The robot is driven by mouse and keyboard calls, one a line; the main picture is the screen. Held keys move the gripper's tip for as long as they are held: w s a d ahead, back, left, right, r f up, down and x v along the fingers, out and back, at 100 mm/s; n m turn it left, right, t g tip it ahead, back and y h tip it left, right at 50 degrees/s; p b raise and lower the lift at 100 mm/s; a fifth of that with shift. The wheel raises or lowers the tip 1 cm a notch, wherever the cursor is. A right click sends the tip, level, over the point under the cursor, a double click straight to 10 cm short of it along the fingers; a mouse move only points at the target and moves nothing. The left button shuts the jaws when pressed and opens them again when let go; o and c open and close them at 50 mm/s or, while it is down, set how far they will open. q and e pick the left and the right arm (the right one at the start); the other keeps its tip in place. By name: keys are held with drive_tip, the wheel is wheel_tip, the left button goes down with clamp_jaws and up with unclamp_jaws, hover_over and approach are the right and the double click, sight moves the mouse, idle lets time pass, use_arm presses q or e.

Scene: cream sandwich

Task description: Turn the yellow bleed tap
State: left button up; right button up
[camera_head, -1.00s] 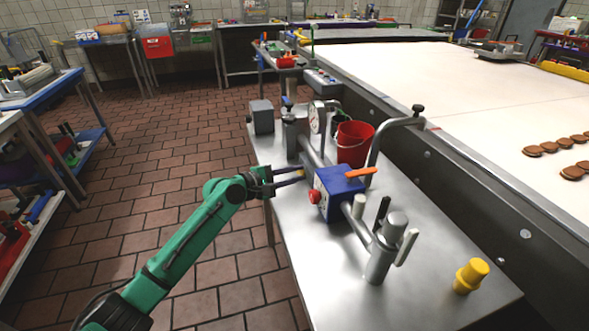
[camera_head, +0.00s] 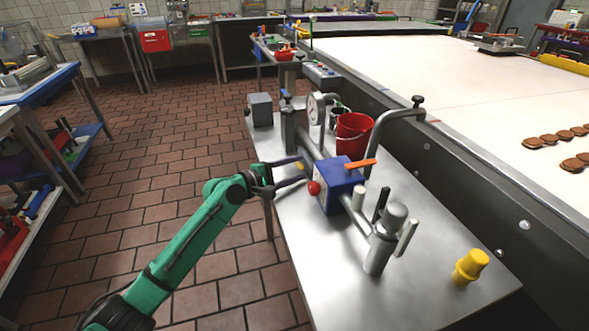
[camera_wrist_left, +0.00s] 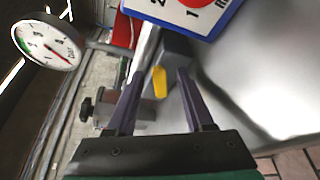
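The yellow bleed tap (camera_wrist_left: 159,82) shows in the left wrist view as a small yellow lever below the pipe, beside the blue box. In the head view only a small bit of the tap (camera_head: 300,165) shows at the left gripper's fingertips. My left gripper (camera_head: 304,170) is open, left of the blue box. In the left wrist view the two fingers of the left gripper (camera_wrist_left: 160,73) stand on either side of the tap. I cannot tell whether either finger touches it. My right gripper is not in view.
The blue box (camera_head: 342,188) carries a red knob (camera_head: 314,188) and an orange lever (camera_head: 361,164) close by. A pressure gauge (camera_wrist_left: 47,42) and a red bucket (camera_head: 354,134) stand near the pipe. A yellow fitting (camera_head: 470,266) stands on the steel table (camera_head: 430,290).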

use_arm(q)
drive_tip(key=v, duration=1.4)
drive_tip(key=shift+s+a+b, duration=0.2)
drive_tip(key=shift+b, duration=0.1)
